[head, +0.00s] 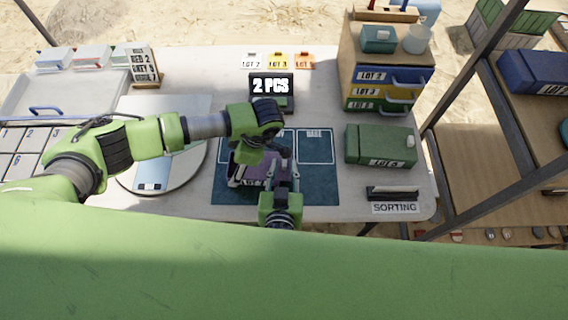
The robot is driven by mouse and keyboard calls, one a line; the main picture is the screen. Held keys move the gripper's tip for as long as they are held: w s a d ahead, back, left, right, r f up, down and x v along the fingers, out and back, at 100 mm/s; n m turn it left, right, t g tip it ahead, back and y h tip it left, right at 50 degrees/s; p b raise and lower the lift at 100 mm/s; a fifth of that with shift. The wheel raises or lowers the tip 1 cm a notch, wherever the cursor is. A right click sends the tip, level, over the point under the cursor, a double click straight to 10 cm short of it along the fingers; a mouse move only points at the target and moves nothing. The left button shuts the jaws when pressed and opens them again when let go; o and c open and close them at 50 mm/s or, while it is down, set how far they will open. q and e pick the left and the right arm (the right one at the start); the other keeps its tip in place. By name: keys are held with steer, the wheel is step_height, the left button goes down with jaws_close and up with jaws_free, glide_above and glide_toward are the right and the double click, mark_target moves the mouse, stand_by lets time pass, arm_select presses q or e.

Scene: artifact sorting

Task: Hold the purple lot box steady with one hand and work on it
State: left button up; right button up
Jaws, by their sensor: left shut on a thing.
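The purple lot box (246,175) sits on the dark teal mat (318,185) in the middle of the table, with a partly covered "LOT" label on its front. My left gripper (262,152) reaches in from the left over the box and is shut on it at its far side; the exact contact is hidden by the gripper. My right gripper (281,170) comes from the near side at the box's right part. Its fingers look apart, and I cannot tell whether they touch the box. The box's top and contents are mostly hidden by both grippers.
A display reading "2 PCS" (271,86) stands behind the mat. A green lot box (380,146) and a dark tray by a SORTING sign (396,208) are at right. Stacked lot drawers (388,78) stand back right. A round plate (190,183) lies under my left arm.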

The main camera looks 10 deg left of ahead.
mark_target(270, 166)
steer(key=shift+w+f, duration=0.25)
steer(key=shift+w, duration=0.45)
jaws_close()
steer(key=shift+s+a, duration=0.15)
steer(key=shift+a, duration=1.8)
arm_select(q)
steer(key=shift+d, duration=0.1)
arm_select(e)
jaws_free()
steer(key=shift+d, duration=0.1)
